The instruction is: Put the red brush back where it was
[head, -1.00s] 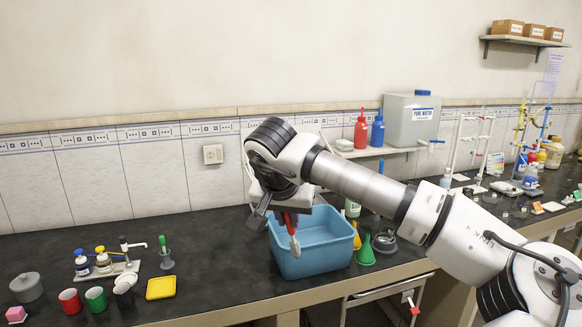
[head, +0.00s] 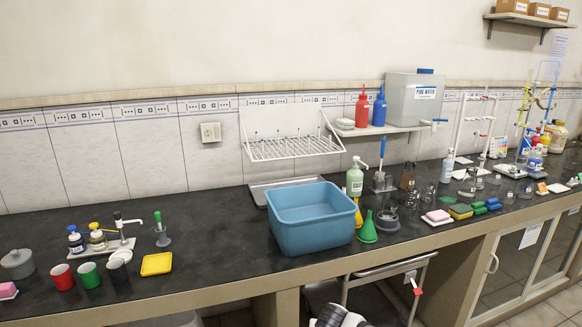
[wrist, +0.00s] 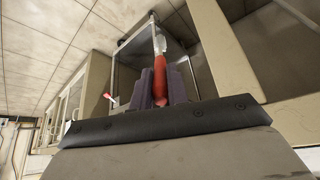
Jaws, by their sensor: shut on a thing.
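The red brush (wrist: 160,82) is in my gripper (wrist: 162,72) in the wrist view. Its red handle lies between the two dark finger pads, and its pale end points away from the wrist. In the head view neither the gripper nor the red brush shows; only a black and white part of my arm (head: 340,317) shows at the bottom edge. On the bench, a green brush (head: 158,220) stands in a grey holder (head: 163,239) at the left. A blue brush (head: 382,153) stands in a holder (head: 382,183) at the right of the blue basin (head: 308,236).
A metal cart (head: 385,266) stands under the bench, with a small red-and-white item (head: 415,287) hanging there. A yellow tray (head: 157,263), red cup (head: 62,276) and green cup (head: 90,274) stand at left. Bare bench top lies left of the basin.

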